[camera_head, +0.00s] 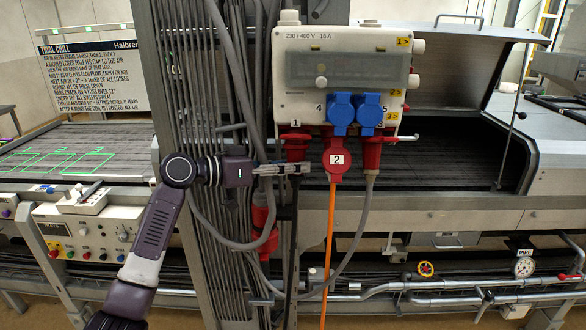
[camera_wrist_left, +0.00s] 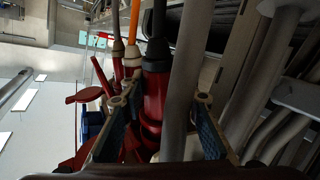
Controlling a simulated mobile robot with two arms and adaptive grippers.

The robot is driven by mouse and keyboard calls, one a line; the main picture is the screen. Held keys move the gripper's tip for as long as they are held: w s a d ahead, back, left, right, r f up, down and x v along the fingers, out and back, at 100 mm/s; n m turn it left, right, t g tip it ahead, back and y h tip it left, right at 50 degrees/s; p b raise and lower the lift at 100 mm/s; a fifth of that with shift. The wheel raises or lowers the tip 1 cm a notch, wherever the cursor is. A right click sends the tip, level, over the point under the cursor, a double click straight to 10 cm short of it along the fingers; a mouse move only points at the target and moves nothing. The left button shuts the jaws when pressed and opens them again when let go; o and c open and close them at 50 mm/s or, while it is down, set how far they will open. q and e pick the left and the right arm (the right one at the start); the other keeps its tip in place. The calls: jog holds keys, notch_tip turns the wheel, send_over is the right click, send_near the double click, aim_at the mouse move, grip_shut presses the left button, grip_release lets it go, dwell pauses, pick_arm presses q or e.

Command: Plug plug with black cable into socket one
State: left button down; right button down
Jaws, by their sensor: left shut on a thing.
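My left gripper (camera_head: 296,169) is in front of the socket box, just under red socket one (camera_head: 295,146). It is shut on the red plug with the black cable (camera_head: 293,235), which hangs straight down below the fingers. In the left wrist view the red plug (camera_wrist_left: 156,92) and its black collar show between the blue-padded fingers (camera_wrist_left: 162,102). The plug is in line with a red socket part beyond it. Fingers hide the joint in the head view, so I cannot tell how far it is seated. My right gripper is out of view.
Socket two (camera_head: 337,160) holds a plug with an orange cable (camera_head: 329,240). A grey-cabled plug is at the red socket (camera_head: 372,150) right of it. Two blue sockets (camera_head: 355,110) sit above. Grey conduits stand left of the box, close to my gripper. Other red connectors (camera_head: 263,215) hang below.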

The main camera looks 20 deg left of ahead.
pick_arm(q)
jog(key=shift+w+a+r, duration=0.1)
jog(key=shift+w+r, duration=0.1)
jog(key=shift+r, duration=0.65)
jog(key=shift+w+r+p, duration=0.1)
jog(key=shift+r+p, duration=0.15)
jog(key=shift+p, duration=0.15)
jog(key=c, duration=1.4)
grip_release()
jog(key=shift+f, duration=0.1)
jog(key=shift+f, duration=0.15)
jog(key=shift+s+a, duration=0.2)
jog(key=shift+a, duration=0.05)
jog(key=v, duration=1.1)
jog(key=shift+s+a+r, duration=0.15)
jog(key=shift+r, duration=0.05)
